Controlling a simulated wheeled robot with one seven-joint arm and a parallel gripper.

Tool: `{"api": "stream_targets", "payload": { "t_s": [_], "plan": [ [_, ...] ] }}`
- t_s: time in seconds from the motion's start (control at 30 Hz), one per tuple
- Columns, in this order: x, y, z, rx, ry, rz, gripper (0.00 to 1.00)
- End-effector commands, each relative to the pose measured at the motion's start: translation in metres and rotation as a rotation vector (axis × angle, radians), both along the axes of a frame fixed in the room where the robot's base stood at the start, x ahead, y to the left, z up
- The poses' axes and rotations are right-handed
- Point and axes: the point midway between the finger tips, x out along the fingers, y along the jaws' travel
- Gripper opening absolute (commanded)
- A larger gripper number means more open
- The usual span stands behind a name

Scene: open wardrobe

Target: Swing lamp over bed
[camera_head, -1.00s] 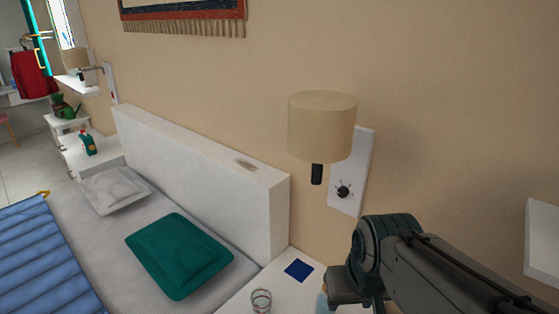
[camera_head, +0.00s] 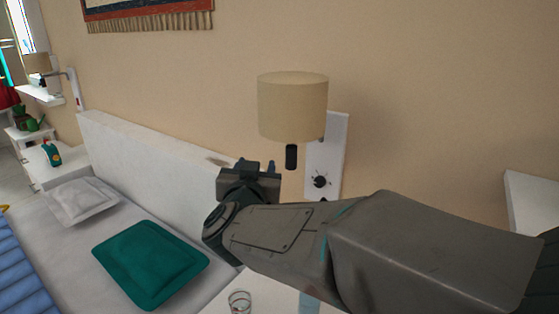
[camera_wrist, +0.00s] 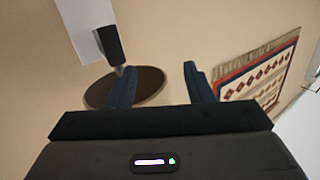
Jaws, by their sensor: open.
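The wall lamp has a beige drum shade (camera_head: 292,106) with a short black handle (camera_head: 291,157) hanging below it. It is mounted on a white wall plate (camera_head: 325,155) with a black dial (camera_head: 320,182). My gripper (camera_head: 257,165) is raised to the lower left of the shade, with its fingers pointing up. In the wrist view the open fingers (camera_wrist: 160,85) have nothing between them. The black handle (camera_wrist: 110,45) and the dark round underside of the shade (camera_wrist: 125,88) lie ahead, around and behind the left finger. The bed (camera_head: 60,240) is at the lower left.
A white headboard (camera_head: 150,145) stands behind the green pillow (camera_head: 150,264) and a grey pillow (camera_head: 82,200). A glass (camera_head: 240,301) stands on the white bedside top. A white shelf (camera_head: 532,203) juts out at the right. A wall hanging shows in the wrist view (camera_wrist: 260,75).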

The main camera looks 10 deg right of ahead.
Motion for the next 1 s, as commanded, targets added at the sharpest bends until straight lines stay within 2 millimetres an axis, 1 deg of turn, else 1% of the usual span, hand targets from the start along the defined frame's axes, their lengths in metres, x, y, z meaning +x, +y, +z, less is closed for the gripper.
{"api": "stream_targets", "payload": {
  "t_s": [0.03,0.2,0.33,0.47,0.63,0.9,1.0],
  "plan": [
    [-0.002,-0.002,-0.007,-0.012,-0.012,-0.058,0.47],
    [-0.014,-0.016,-0.013,-0.058,-0.020,-0.243,0.47],
    [-0.022,-0.022,-0.016,-0.081,-0.015,-0.318,0.47],
    [-0.020,-0.027,-0.016,-0.089,-0.011,-0.345,0.47],
    [0.000,-0.042,-0.016,-0.089,-0.012,-0.348,0.47],
    [0.049,-0.074,-0.016,-0.089,-0.012,-0.347,0.47],
    [0.065,-0.085,-0.016,-0.089,-0.012,-0.345,0.47]
  ]
}}
